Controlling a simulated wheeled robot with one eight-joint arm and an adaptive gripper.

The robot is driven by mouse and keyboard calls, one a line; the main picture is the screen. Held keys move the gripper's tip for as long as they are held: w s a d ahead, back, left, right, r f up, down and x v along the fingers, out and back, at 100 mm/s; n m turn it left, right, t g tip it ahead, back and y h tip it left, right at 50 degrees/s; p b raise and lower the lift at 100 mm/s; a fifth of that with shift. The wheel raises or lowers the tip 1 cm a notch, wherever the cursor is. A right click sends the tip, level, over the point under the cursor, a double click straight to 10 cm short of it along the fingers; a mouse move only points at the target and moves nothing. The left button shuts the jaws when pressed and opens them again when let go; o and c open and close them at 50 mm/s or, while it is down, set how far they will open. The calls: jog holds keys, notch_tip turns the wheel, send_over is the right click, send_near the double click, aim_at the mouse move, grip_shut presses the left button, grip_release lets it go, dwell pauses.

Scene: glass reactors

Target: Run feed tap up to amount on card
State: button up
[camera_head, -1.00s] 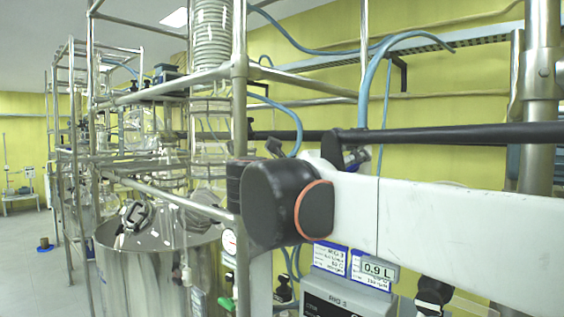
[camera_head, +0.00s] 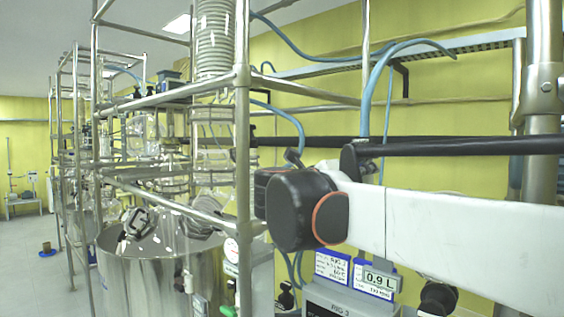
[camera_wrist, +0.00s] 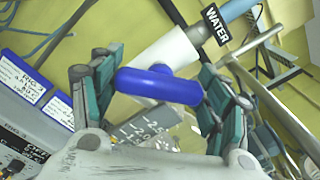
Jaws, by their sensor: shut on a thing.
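The feed tap has a blue rounded handle (camera_wrist: 158,86) on a white pipe body (camera_wrist: 165,58), with a black WATER label (camera_wrist: 216,25) beside it in the wrist view. My gripper (camera_wrist: 157,76) has its teal pads on either side of the handle and is shut on it. A grey scale (camera_wrist: 145,128) with litre marks shows just below the handle, partly covered by it. The card reading 0.9 L (camera_head: 380,280) hangs on a grey unit in the head view. My gripper and the tap are out of sight in the head view.
A steel vessel (camera_head: 140,283) stands inside a metal tube frame (camera_head: 243,150) with glassware. A grey unit (camera_head: 335,300) marked RIG 3 stands below my arm. Blue hoses (camera_head: 372,75) and a dark horizontal bar (camera_head: 450,146) run nearby. The floor at left (camera_head: 35,245) is mostly clear.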

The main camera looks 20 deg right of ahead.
jog(key=shift+m, duration=0.3)
jog(key=m, duration=0.3)
jog(key=shift+m+b, duration=0.3)
jog(key=shift+b, duration=0.05)
jog(key=shift+m, duration=1.7)
jog(key=o, duration=1.1)
jog(key=v, duration=1.2)
